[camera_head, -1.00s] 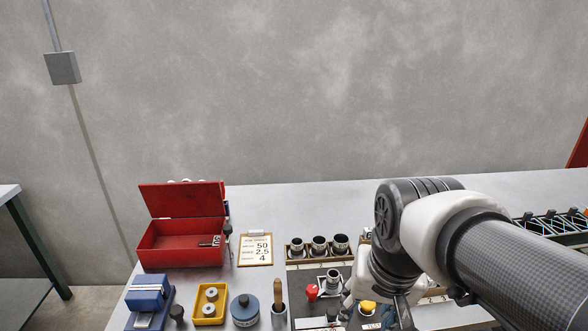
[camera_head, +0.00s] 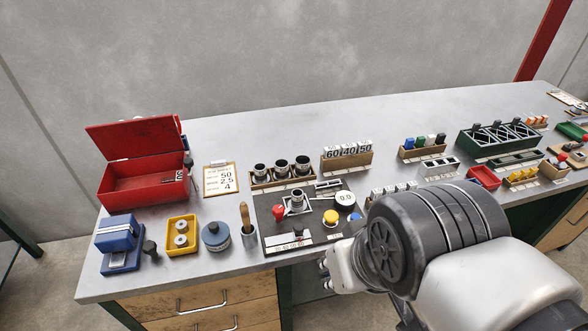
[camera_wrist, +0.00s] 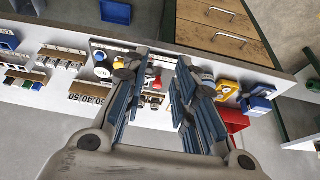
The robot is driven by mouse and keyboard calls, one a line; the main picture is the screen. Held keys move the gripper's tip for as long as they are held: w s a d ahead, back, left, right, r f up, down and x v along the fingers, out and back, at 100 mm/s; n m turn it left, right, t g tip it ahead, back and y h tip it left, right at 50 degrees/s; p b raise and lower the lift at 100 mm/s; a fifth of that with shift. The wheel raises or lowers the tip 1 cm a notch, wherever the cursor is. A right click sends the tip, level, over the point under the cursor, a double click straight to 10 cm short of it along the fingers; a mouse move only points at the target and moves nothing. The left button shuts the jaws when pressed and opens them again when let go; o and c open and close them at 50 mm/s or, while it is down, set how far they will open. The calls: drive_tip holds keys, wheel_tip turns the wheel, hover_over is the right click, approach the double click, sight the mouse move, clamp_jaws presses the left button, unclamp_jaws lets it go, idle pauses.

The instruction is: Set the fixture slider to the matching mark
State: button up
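The dark fixture plate (camera_head: 272,232) lies on the bench in the head view. It bears a metal cylinder, a red knob, a yellow button and a 0.0 display. A white marked strip (camera_head: 290,247) runs along its front edge; its slider is too small to make out surely. A clipboard card (camera_head: 219,179) reads 50, 2.5 and 4. My gripper (camera_wrist: 163,60) is open and empty in the wrist view, its fingers well apart. The fixture plate shows beyond the left finger there, partly hidden. In the head view my arm is in front of and right of the plate.
A red open box (camera_head: 140,185), yellow tray (camera_head: 182,235) and blue block (camera_head: 118,235) stand left. Behind the plate are a rack of cylinders (camera_head: 282,176) and a holder marked 60, 40, 50 (camera_head: 347,160). Small racks fill the right. The bench's back strip is clear.

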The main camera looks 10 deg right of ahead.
drive_tip(key=shift+w+m, duration=0.3)
drive_tip(key=shift+c, duration=0.7)
drive_tip(key=w+m, duration=0.1)
drive_tip(key=w+m+g+y+p, duration=0.1)
drive_tip(key=w+m, duration=0.1)
drive_tip(key=w+f+m+g, duration=0.1)
drive_tip(key=w, duration=0.1)
drive_tip(key=shift+d+m+y+p, duration=0.3)
drive_tip(key=shift+m+y, duration=0.1)
clamp_jaws()
drive_tip(key=w+d+f+m+y+p, duration=0.3)
drive_tip(key=w+d+f+m+y, duration=0.2)
drive_tip(key=w+d+f+m, duration=0.55)
drive_tip(key=m+t+y+b, duration=0.1)
drive_tip(key=m+b, duration=0.2)
drive_tip(key=m, duration=0.4)
approach(304, 235)
drive_tip(key=f, duration=0.4)
drive_tip(key=shift+d+f, duration=0.2)
drive_tip(key=shift+f, duration=0.05)
drive_tip(key=shift+w+a+r+b, duration=0.1)
drive_tip(key=shift+w+a+b, duration=0.15)
drive_tip(key=shift+a, duration=0.25)
drive_tip(key=shift+w+a+r+b, duration=0.1)
drive_tip(key=shift+w+a, duration=0.2)
drive_tip(key=shift+a, duration=0.25)
drive_tip(key=shift+w+a, duration=0.25)
drive_tip(key=shift+a, duration=0.2)
